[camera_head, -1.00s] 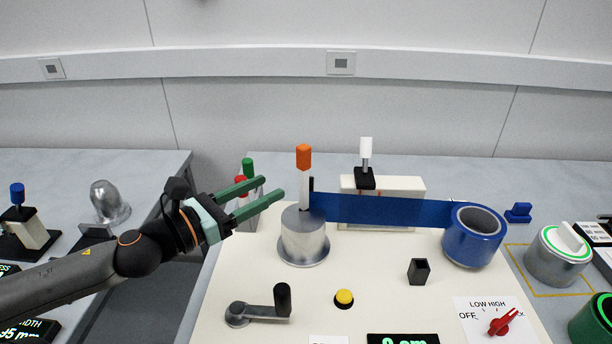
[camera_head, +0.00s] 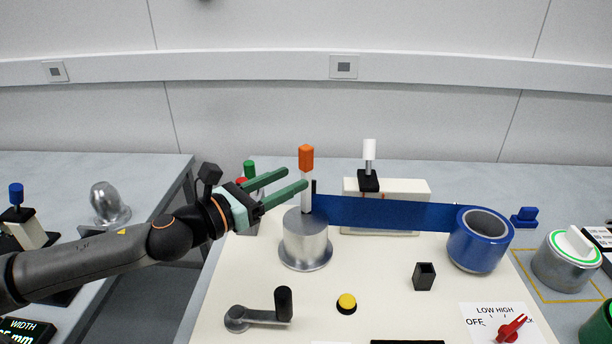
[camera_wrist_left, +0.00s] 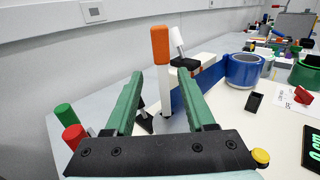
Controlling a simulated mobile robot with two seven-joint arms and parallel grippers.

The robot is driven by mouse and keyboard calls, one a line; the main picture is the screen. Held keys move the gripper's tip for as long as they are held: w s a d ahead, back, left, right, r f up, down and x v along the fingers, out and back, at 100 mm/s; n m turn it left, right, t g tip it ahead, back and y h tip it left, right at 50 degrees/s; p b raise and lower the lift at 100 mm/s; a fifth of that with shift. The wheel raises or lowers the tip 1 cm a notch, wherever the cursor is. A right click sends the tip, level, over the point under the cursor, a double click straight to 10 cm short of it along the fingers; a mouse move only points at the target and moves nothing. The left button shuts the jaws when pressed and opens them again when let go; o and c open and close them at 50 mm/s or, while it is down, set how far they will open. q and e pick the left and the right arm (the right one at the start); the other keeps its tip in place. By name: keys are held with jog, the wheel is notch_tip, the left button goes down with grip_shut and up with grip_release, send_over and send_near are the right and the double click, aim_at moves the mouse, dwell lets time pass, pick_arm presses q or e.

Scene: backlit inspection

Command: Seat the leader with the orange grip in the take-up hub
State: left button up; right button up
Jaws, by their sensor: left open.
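The leader's orange grip (camera_head: 306,158) stands upright on a white stem at the metal take-up hub (camera_head: 305,240). A blue film strip (camera_head: 395,212) runs from beside the stem to the blue roll (camera_head: 478,240) at the right. My left gripper (camera_head: 284,184) is open, its green fingers pointing toward the stem just below the orange grip. In the left wrist view the orange grip (camera_wrist_left: 160,46) and its stem show between and beyond the two fingers (camera_wrist_left: 168,100), with no visible contact. Whether the leader sits fully in the hub cannot be told. My right gripper is out of view.
A crank (camera_head: 258,315) and a yellow button (camera_head: 347,303) are at the front of the cream panel. A black square holder (camera_head: 424,276) stands right of them. A white-handled black clamp (camera_head: 369,178) is behind the strip. Green-capped (camera_head: 249,170) and red-capped items stand behind my gripper.

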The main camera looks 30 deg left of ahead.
aim_at(303, 176)
pick_arm(q)
jog(key=shift+d+p+x, duration=0.2)
jog(key=shift+p+x, duration=0.7)
jog(key=shift+x, duration=1.55)
jog(key=shift+f, duration=0.2)
grip_shut()
